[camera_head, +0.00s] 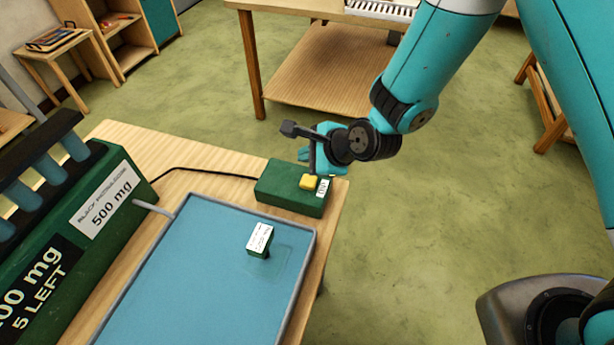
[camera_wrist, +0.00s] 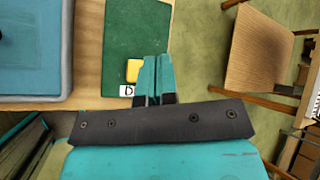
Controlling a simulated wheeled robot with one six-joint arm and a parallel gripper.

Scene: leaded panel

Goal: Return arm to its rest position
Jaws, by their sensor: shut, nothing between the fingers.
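My teal arm reaches down from the upper right in the head view. My gripper (camera_head: 312,160) hangs at the back right corner of the wooden table, close to a green box with a yellow button. In the wrist view my gripper (camera_wrist: 154,75) is shut and empty, its two teal fingers together. The fingers lie over the green box (camera_wrist: 137,30) in that view, just right of the yellow button (camera_wrist: 133,70). I cannot tell whether they touch the box.
A blue tray (camera_head: 180,270) with a grey rim holds a small green block with a white label (camera_head: 260,238). A green dispenser (camera_head: 110,225) marked 500 mg stands at left. A black cable (camera_head: 205,170) runs to the button box. Green floor (camera_head: 430,240) is open to the right.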

